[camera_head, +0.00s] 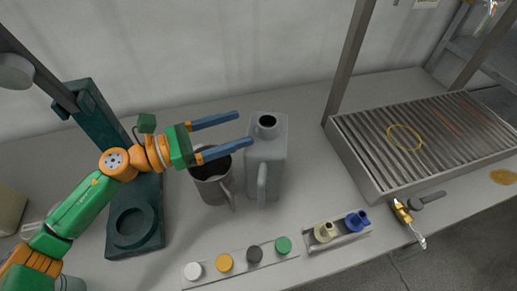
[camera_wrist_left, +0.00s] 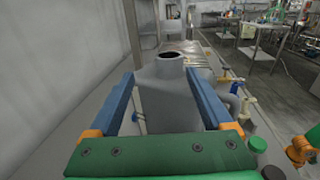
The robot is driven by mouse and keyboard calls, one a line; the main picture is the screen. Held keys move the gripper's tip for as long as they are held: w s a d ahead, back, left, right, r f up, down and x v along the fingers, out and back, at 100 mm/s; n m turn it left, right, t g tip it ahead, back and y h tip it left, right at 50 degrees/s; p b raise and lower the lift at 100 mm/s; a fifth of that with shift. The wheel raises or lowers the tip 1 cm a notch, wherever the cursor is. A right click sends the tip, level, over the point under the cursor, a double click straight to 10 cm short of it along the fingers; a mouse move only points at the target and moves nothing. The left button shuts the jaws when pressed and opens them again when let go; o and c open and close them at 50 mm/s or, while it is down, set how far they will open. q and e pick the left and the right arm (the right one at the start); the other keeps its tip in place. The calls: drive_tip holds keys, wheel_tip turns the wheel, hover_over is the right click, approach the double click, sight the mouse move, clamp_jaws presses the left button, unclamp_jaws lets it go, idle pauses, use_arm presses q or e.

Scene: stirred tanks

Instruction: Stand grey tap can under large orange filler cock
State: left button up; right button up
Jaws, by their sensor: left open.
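The grey can (camera_head: 264,160) stands upright on the bench, with a round dark mouth on top and a handle at its front. My left gripper (camera_head: 243,129) is open and comes in from the left. Its blue fingertips are at the can's left side, level with its upper part. In the left wrist view the can (camera_wrist_left: 165,100) shows between the two fingers, and I cannot tell whether they touch it. No large orange filler cock can be made out; an orange ring mark (camera_head: 405,137) lies on the slatted tray.
A grey jug (camera_head: 213,187) stands close left of the can, below the gripper. A dark green stand (camera_head: 133,225) is further left. Several coloured caps (camera_head: 225,262) line the front edge. The slatted metal tray (camera_head: 350,160) is at right, with a brass tap (camera_head: 402,210) at its front.

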sight(259, 125)
use_arm(q)
drive_tip(key=d+p, duration=0.1)
drive_tip(key=d, duration=0.1)
drive_tip(key=d+p, duration=0.1)
drive_tip(key=d, duration=0.1)
drive_tip(key=d+r+p, duration=0.1)
drive_tip(key=p, duration=0.1)
drive_tip(key=shift+w+d, duration=0.35)
drive_tip(key=shift+d, duration=0.05)
drive_tip(key=shift+w+d+f, duration=0.15)
drive_tip(key=shift+d, duration=0.2)
drive_tip(key=shift+w+f, duration=0.25)
drive_tip(key=shift+w, duration=0.05)
drive_tip(key=shift+s+a+r, duration=0.1)
drive_tip(key=shift+s, duration=0.05)
clamp_jaws()
